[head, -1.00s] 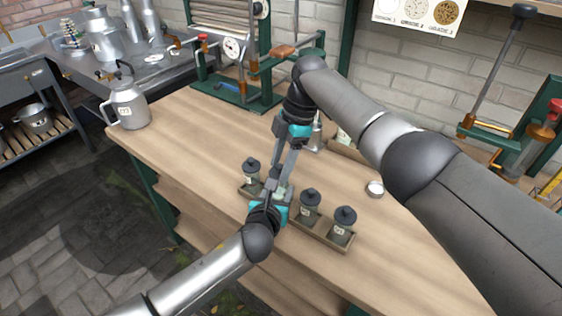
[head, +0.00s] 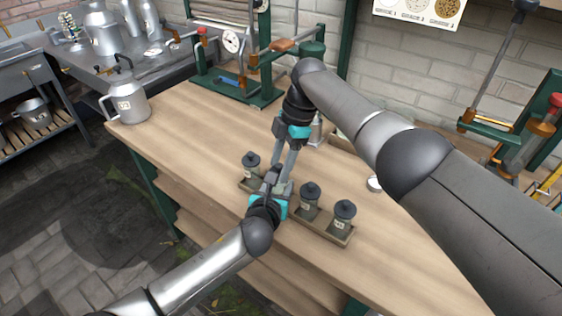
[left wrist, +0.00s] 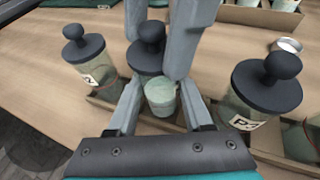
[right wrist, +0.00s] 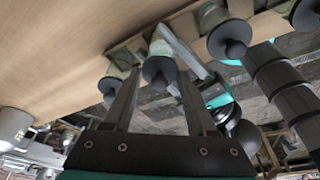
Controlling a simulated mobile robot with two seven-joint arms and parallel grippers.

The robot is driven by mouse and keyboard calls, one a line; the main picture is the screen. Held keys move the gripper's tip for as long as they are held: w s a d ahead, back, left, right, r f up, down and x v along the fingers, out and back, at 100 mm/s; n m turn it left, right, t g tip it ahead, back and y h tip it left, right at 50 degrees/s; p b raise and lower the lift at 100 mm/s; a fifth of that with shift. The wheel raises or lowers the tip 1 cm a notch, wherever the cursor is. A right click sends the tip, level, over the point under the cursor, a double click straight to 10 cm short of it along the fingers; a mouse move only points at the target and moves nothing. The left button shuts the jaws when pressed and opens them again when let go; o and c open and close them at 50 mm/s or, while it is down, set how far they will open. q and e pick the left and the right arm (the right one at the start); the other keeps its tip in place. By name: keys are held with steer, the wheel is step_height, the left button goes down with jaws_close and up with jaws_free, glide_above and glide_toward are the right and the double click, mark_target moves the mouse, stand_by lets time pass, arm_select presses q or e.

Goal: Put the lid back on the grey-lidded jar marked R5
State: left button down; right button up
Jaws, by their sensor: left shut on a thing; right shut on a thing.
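My left gripper (left wrist: 160,100) is shut on a pale green glass jar (left wrist: 162,97) standing in the row of jars. My right gripper (right wrist: 160,85) is shut on a dark grey knobbed lid (right wrist: 158,70). In the left wrist view that lid (left wrist: 146,58) is right at the jar's top, between the right fingers. It looks a little offset from the jar, and I cannot tell whether it is seated. The held jar's label is hidden. In the head view the two grippers meet over the tray, right gripper (head: 284,172) above left gripper (head: 268,186), mostly hiding jar and lid.
Grey-lidded jars stand close on both sides: one to the left (head: 250,165), two to the right (head: 309,202) (head: 342,217), in a shallow wooden tray (head: 325,233). A small round tin (head: 374,183) sits behind them. A metal jug (head: 127,103) stands far left. The bench's left part is clear.

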steer(key=shift+f, duration=0.45)
steer(key=o, duration=1.4)
arm_select(q)
steer(key=shift+f, duration=0.1)
arm_select(e)
steer(key=v, duration=1.2)
arm_select(q)
steer(key=shift+c, duration=1.2)
jaws_free()
